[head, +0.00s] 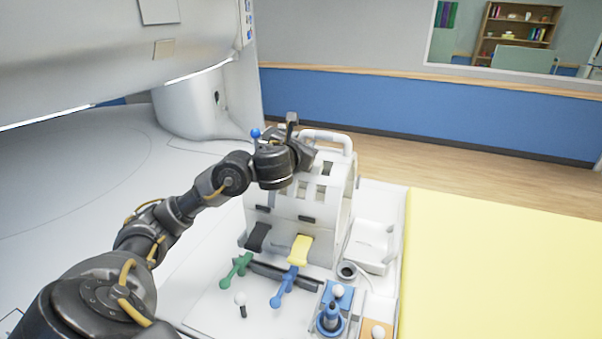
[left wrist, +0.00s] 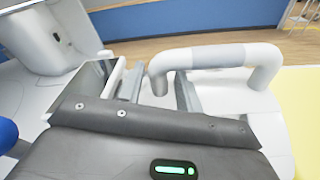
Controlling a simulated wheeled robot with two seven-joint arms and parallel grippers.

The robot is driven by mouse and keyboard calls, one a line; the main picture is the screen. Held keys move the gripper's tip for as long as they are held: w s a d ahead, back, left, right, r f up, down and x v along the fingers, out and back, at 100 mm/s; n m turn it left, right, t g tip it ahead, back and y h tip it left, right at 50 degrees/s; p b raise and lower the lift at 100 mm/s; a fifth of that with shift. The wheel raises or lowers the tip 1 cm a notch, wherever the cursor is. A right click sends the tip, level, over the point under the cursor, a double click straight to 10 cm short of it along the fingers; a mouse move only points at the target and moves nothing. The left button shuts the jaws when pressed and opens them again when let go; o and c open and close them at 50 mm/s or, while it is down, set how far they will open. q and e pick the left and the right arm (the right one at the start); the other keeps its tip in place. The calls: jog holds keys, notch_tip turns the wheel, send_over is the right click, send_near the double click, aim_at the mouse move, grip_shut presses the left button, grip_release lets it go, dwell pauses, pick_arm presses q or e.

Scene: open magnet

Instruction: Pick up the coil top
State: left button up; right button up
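The coil top (head: 335,195) is a white shell with rectangular windows and a thick rounded handle (head: 330,137) on top. It sits on the white tray beside the scanner bed. My left gripper (head: 298,136) is just left of the handle at about its height, with its fingers apart and nothing held. In the left wrist view the handle (left wrist: 220,57) arches beyond the open fingers (left wrist: 158,90). Its left leg appears between or just behind the fingertips; I cannot tell which, and no contact is clear. My right gripper is not in view.
Black (head: 257,236) and yellow (head: 300,249) pads, green (head: 236,269) and blue (head: 284,285) pieces, and a blue phantom-like object (head: 330,316) lie in front of the coil. The scanner (head: 120,50) rises at left. A clear yellow surface (head: 500,265) is at right.

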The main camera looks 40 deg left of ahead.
pick_arm(q)
jog(key=shift+w+a+f, duration=0.15)
jog(key=shift+w+a, duration=0.1)
jog(key=shift+w, duration=0.3)
jog(key=shift+s, duration=0.15)
grip_shut()
dwell(0.8)
jog(key=shift+r, duration=0.2)
